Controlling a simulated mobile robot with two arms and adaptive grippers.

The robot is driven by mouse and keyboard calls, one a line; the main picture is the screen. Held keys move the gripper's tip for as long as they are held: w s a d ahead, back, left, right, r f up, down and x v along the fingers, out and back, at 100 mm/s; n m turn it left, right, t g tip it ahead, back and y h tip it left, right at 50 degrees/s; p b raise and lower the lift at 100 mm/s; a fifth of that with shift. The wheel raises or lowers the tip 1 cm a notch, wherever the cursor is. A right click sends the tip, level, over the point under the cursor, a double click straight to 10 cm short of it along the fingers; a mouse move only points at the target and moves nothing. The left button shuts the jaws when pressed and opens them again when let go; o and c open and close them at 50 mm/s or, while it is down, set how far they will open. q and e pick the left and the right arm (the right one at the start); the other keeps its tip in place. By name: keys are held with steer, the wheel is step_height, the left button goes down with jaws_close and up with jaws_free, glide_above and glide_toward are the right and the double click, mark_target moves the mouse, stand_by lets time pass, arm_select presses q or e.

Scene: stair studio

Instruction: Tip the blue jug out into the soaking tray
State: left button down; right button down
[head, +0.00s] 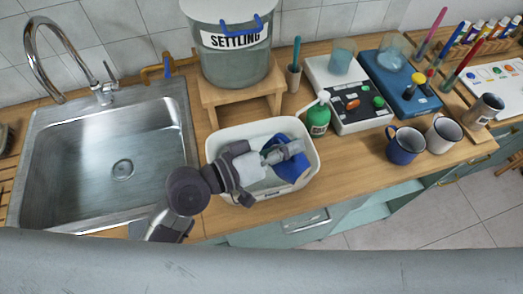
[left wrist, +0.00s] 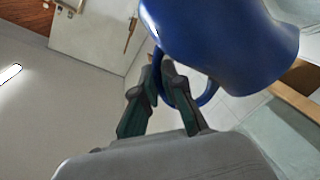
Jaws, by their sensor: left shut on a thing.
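The blue jug (head: 291,168) is over the right part of the white soaking tray (head: 290,205) in the head view. My left gripper (head: 284,151) is shut on the jug's handle. In the left wrist view the jug's round blue body (left wrist: 225,40) fills the top, and the fingers (left wrist: 165,85) of my gripper close on its looped handle. The jug's mouth and contents are hidden, and I cannot tell how far it is tilted. My arm covers the left and front of the tray. My right gripper is not in view.
A steel sink (head: 120,150) lies left of the tray. Behind the tray, a bucket marked SETTLING (head: 230,65) stands on a wooden stand (head: 238,100). A green pump bottle (head: 318,121) is close at the right, with two mugs (head: 404,147) farther right.

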mark_target(276, 135)
arm_select(q)
steer(key=shift+w+a+r+n+h, duration=0.35)
steer(key=shift+w+a+n, duration=0.25)
steer(key=shift+n, duration=0.3)
stand_by(0.4)
steer(key=shift+w+a+r+n+h+b, duration=0.15)
steer(key=shift+w+a+n+b, duration=0.1)
steer(key=shift+w+a+n, duration=0.3)
steer(key=shift+w+a+r+n+h+b, duration=0.15)
steer(key=shift+w+a+n+b, duration=0.15)
steer(key=shift+n, duration=0.35)
